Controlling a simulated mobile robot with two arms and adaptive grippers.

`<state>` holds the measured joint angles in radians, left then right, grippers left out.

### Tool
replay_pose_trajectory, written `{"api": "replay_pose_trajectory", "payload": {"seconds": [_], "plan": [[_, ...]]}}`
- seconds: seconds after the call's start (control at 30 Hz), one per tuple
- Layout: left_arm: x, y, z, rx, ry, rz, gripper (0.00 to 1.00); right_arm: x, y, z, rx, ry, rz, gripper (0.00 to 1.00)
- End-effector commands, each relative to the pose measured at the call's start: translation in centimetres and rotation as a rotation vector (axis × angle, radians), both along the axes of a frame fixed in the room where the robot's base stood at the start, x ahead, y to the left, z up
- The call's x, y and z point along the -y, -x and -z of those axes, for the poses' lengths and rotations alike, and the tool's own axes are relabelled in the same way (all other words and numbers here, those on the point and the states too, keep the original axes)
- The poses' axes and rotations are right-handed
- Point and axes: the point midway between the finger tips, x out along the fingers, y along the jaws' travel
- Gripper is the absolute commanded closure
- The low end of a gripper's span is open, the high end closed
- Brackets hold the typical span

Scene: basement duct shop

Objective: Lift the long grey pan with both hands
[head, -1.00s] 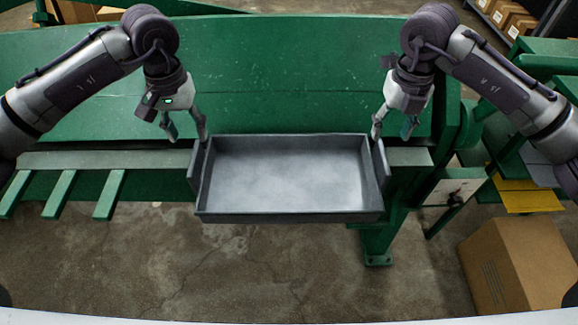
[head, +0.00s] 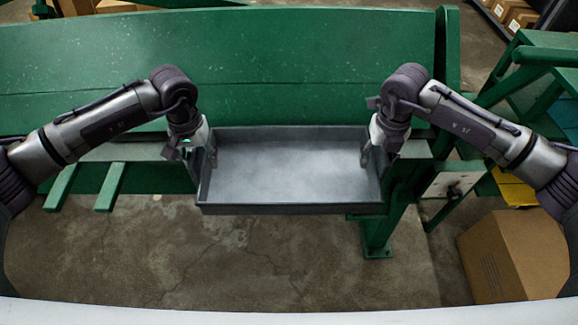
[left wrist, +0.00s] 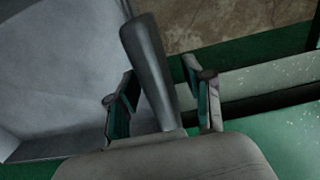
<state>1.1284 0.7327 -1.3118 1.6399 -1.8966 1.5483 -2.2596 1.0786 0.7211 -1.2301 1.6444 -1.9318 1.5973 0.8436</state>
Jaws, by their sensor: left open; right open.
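The long grey pan (head: 290,172) is an empty, shallow, open tray at the front edge of the green bench. In the head view, my left gripper (head: 202,163) is down at its left end and my right gripper (head: 374,158) is down at its right end. In the left wrist view, an upright grey end piece of the pan (left wrist: 148,65) stands between the two spread fingers of my left gripper (left wrist: 158,90), with the pan's inside to the left. Both grippers are open. The right fingers partly hide the pan's right end.
The green bench (head: 300,60) stretches behind the pan. Green bars (head: 110,187) stick out at the left. A cardboard box (head: 515,255) stands on the concrete floor at the lower right. The floor in front of the pan (head: 250,260) is clear.

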Motion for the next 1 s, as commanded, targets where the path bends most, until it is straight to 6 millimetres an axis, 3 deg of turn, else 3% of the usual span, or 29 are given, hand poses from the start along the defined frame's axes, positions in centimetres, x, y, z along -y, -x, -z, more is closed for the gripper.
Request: {"api": "replay_pose_trajectory", "payload": {"seconds": [0.2, 0.5, 0.8, 1.0], "plan": [[0.0, 0.0, 1.5, 0.001, 0.000, 0.001, 0.48, 0.0, 0.0, 1.5, 0.000, 0.001, -0.001, 0.48], [0.0, 0.0, 1.6, 0.001, 0.000, 0.001, 0.48, 0.0, 0.0, 1.6, 0.001, 0.000, -0.001, 0.48], [0.0, 0.0, 1.6, 0.001, 0.000, 0.001, 0.98, 0.0, 0.0, 1.6, 0.001, 0.000, 0.000, 0.98], [0.0, 0.0, 1.6, 0.001, 0.000, 0.000, 1.00, 0.0, 0.0, 1.6, 0.001, 0.001, 0.000, 1.00]]}}
